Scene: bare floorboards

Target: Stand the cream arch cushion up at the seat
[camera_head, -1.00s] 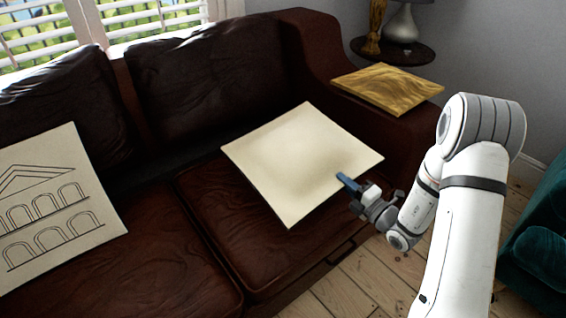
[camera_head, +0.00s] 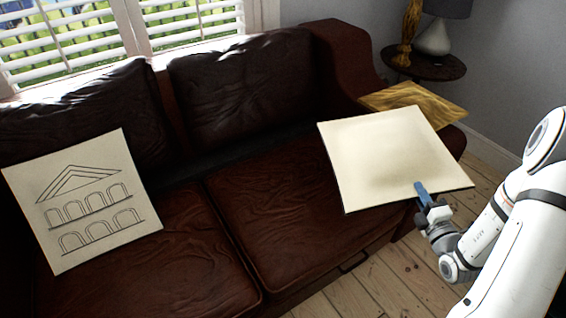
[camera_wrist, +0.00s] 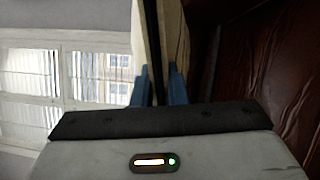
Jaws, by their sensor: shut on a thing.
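A square cream cushion (camera_head: 385,150) with a plain face towards the head camera is held over the right end of the sofa seat, its right part reaching past the front edge. Its other face is hidden, so I cannot tell whether it bears arches. My gripper (camera_head: 421,193) is shut on its lower right edge. In the wrist view the blue fingers of my gripper (camera_wrist: 158,86) pinch the cushion (camera_wrist: 156,50), seen almost edge-on. A second cream cushion (camera_head: 100,205), with a line drawing of arches and a gable, leans against the left back cushion of the dark leather sofa (camera_head: 265,215).
A golden wood-patterned square (camera_head: 420,97) lies on the right armrest, partly behind the held cushion. A round side table (camera_head: 440,68) with a lamp (camera_head: 433,38) stands behind it. The seat between the two cream cushions is clear. Floorboards (camera_head: 375,290) show in front.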

